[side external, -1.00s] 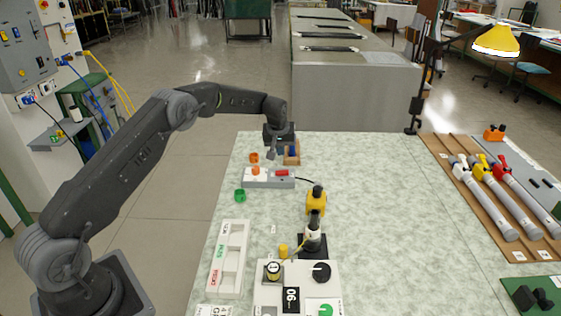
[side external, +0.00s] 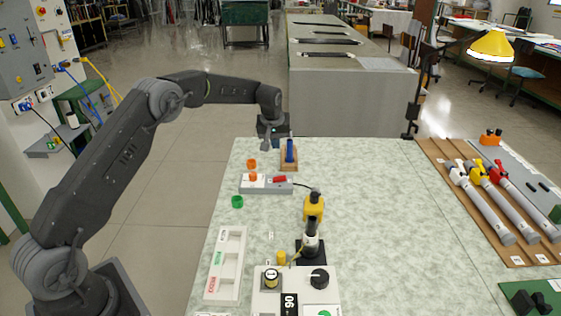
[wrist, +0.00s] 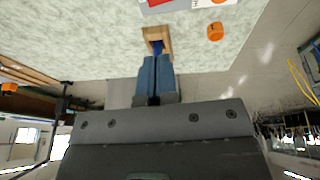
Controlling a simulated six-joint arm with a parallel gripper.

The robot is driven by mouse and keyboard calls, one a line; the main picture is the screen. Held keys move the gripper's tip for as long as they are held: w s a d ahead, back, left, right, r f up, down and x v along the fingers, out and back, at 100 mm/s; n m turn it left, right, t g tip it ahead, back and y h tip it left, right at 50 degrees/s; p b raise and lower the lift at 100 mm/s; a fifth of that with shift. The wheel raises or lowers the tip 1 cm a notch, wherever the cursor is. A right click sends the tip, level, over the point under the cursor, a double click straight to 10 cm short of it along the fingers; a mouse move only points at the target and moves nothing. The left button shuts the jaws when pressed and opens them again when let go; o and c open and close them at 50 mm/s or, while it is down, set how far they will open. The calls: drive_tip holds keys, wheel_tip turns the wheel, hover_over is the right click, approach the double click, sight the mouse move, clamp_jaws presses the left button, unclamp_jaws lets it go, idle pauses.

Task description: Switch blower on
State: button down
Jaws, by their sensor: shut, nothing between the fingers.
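A yellow blower-like tool (side external: 313,207) with a black nozzle stands nozzle-down in a black stand (side external: 312,252). A cord runs from it to a grey-and-white switch strip (side external: 250,187) with a red rocker (side external: 279,179). I cannot tell the rocker's position. The strip's edge also shows at the top of the wrist view (wrist: 185,3). My gripper (side external: 266,146) is above the table's far left edge, beyond the strip and apart from it. In the wrist view its two blue-grey fingers (wrist: 155,78) are shut together and empty.
A wooden block (side external: 289,167) holding a blue piece (side external: 289,150) stands right of my gripper. A control box (side external: 297,277) is in front. The table's middle right is clear.

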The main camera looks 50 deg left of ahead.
sight(283, 177)
drive_tip(key=x, duration=1.3)
drive_tip(key=shift+s+d+f, duration=0.1)
drive_tip(key=shift+s+d, duration=0.05)
drive_tip(key=shift+d, duration=0.25)
drive_tip(key=shift+d+f, duration=0.1)
drive_tip(key=shift+f, duration=0.35)
drive_tip(key=shift+w+d+f, duration=0.15)
drive_tip(key=shift+w+f, duration=0.05)
drive_tip(key=shift+f, duration=0.3)
